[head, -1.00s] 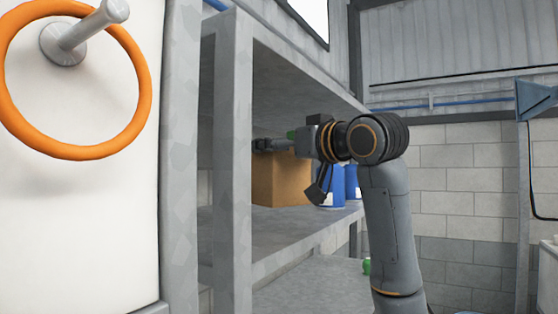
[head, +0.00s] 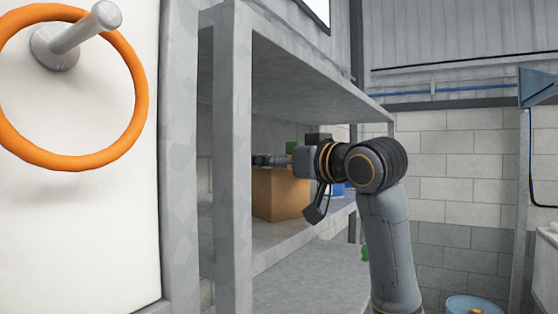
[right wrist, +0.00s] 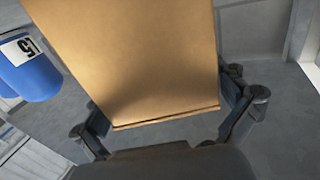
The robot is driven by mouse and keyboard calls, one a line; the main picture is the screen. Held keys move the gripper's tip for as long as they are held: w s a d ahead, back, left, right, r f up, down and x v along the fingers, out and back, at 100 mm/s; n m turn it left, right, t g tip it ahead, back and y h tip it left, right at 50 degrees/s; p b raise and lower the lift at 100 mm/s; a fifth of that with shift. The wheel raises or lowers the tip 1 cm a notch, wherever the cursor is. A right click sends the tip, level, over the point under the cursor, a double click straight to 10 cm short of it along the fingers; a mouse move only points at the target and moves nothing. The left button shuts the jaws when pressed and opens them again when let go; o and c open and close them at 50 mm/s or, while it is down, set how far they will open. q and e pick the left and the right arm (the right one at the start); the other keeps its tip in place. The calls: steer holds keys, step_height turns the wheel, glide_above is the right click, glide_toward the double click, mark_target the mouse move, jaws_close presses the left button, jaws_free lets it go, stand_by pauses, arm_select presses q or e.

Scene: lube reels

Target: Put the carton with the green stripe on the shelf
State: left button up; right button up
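A plain brown carton (head: 280,194) is inside the shelf (head: 232,170), at its middle board. I cannot tell whether it rests on the board or hangs just above it. My right gripper (head: 260,160) is at the carton's top in the head view. In the right wrist view the carton (right wrist: 135,55) fills the space between the fingers of my right gripper (right wrist: 168,108), which press close on both sides. No green stripe shows on the carton faces in view; a small green patch (head: 291,147) shows just above it. My left gripper is out of view.
A blue container (head: 338,189) stands beyond the carton, partly hidden by my arm; a blue container with a white label (right wrist: 30,68) shows in the right wrist view. A shelf post and the upper board (head: 310,88) border the opening. An orange ring (head: 140,95) is at left.

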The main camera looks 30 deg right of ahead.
steer(key=shift+r, duration=0.2)
steer(key=shift+s+d+f, duration=0.1)
steer(key=shift+s+f, duration=0.05)
steer(key=shift+s, duration=0.15)
steer(key=s+d+b, duration=0.1)
steer(key=s+b, duration=0.5)
steer(key=s, duration=0.5)
steer(key=shift+s+d, duration=0.2)
steer(key=shift+d, duration=0.05)
